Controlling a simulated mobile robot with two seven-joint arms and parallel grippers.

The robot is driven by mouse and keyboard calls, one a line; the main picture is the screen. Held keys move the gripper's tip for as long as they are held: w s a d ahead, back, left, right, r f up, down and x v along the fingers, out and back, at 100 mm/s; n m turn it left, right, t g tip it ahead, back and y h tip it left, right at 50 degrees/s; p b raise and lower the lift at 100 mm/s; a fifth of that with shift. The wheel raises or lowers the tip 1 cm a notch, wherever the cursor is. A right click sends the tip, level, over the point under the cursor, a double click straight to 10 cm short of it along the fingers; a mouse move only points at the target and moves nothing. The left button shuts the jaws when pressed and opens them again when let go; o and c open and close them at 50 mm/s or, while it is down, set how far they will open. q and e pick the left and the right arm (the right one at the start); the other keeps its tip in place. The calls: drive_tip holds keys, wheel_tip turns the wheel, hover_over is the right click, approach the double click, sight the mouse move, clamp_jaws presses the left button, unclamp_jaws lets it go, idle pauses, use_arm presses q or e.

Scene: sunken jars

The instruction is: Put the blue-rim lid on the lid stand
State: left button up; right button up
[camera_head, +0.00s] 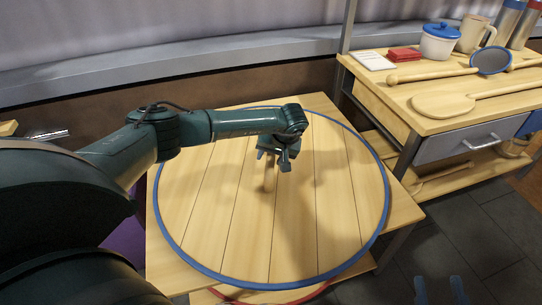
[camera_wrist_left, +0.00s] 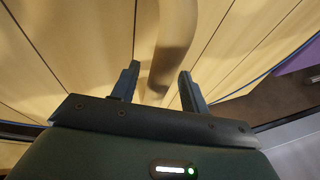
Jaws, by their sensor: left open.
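The blue-rim lid (camera_head: 335,215) is a large round disc of wooden planks with a blue edge. It lies flat across the wooden table in the head view. Its upright wooden handle (camera_head: 270,178) stands near the middle. My left gripper (camera_head: 280,160) is over the lid at the handle. In the left wrist view the handle (camera_wrist_left: 172,45) rises between the two open fingers, and I see no grip on it. Two blue fingertips of my right gripper (camera_head: 436,291) show apart at the bottom edge, over the floor. I cannot make out a lid stand.
A red rim (camera_head: 275,298) shows below the near edge of the blue-rim lid. At the right, a wooden counter (camera_head: 400,100) holds a blue-lidded pot (camera_head: 438,45), a mug, bottles and wooden utensils. A wall ledge runs behind. Dark floor is clear at the lower right.

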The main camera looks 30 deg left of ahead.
use_arm(q)
drive_tip(key=p+v, duration=0.3)
drive_tip(key=v, duration=0.9)
drive_tip(key=shift+p, duration=0.35)
use_arm(e)
drive_tip(key=shift+w+d+f+m+g+h, duration=0.1)
drive_tip(key=shift+d+m+g+h, duration=0.35)
drive_tip(key=shift+g+h, duration=0.15)
drive_tip(key=shift+w+d+m+g+h, duration=0.1)
drive_tip(key=shift+d+m+g+h, duration=0.25)
drive_tip(key=shift+m+g+h, duration=0.25)
use_arm(q)
drive_tip(key=shift+s, duration=0.1)
use_arm(e)
drive_tip(key=shift+n, duration=0.25)
